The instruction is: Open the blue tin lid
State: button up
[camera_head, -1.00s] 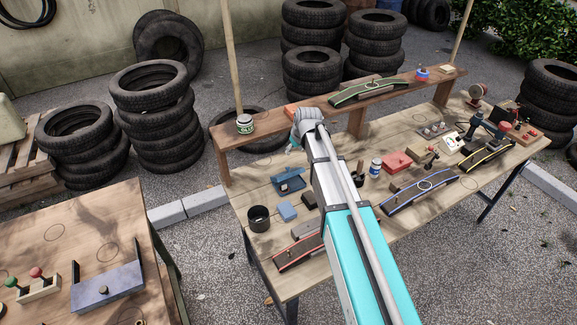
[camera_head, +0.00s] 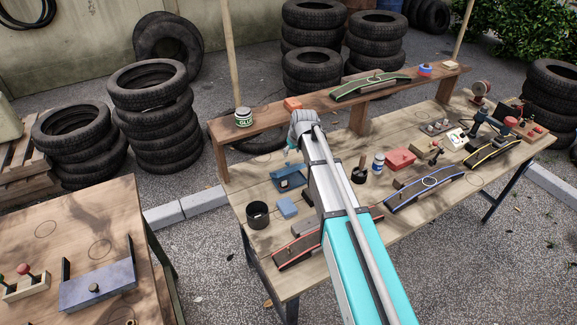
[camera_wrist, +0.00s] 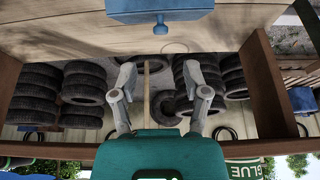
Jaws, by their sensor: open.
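A blue tin (camera_head: 289,178) sits on the worktable, just left of my arm in the head view; the arm is close beside it and covers part of that area. In the wrist view, which is upside down, a blue box with a round knob (camera_wrist: 160,18), seemingly this tin, is cut off by the top edge. Whether its lid is shut I cannot tell. My gripper (camera_wrist: 162,78) is open, its two fingers spread with nothing between them, apart from the box. In the head view the gripper (camera_head: 292,142) is small and partly hidden by my wrist.
A raised shelf (camera_head: 215,130) runs along the table's back, with a glue jar (camera_head: 243,117) and an orange block (camera_head: 292,104). A red box (camera_head: 399,160) is right of my arm.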

jog(key=shift+b+x, duration=3.25)
jog(key=shift+x, duration=0.65)
jog(key=shift+a, duration=0.1)
grip_shut()
